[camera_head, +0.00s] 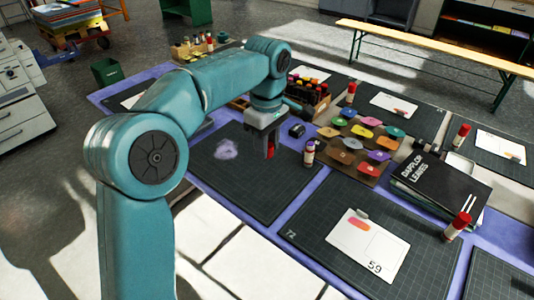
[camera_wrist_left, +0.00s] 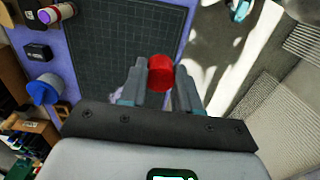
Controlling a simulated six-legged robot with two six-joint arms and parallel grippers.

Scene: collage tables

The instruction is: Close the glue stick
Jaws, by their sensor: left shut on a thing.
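My left gripper (camera_head: 268,146) is shut on a red cap (camera_head: 271,150) and holds it above the dark cutting mat (camera_head: 245,185). In the left wrist view the cap (camera_wrist_left: 160,72) sits between the two fingers (camera_wrist_left: 160,85). A glue stick (camera_head: 309,153) with a pale label stands just right of the gripper, apart from it. In the left wrist view the glue stick (camera_wrist_left: 57,13) is at the top left, its near end pale purple. My right gripper is in neither view.
A small black block (camera_head: 297,130) lies behind the glue stick. A brown board of coloured pieces (camera_head: 352,145) and a wooden crate of bottles (camera_head: 310,97) stand beyond. Books (camera_head: 435,187) and other glue sticks (camera_head: 457,226) are at right. The mat below the gripper has a purple smear (camera_head: 226,150).

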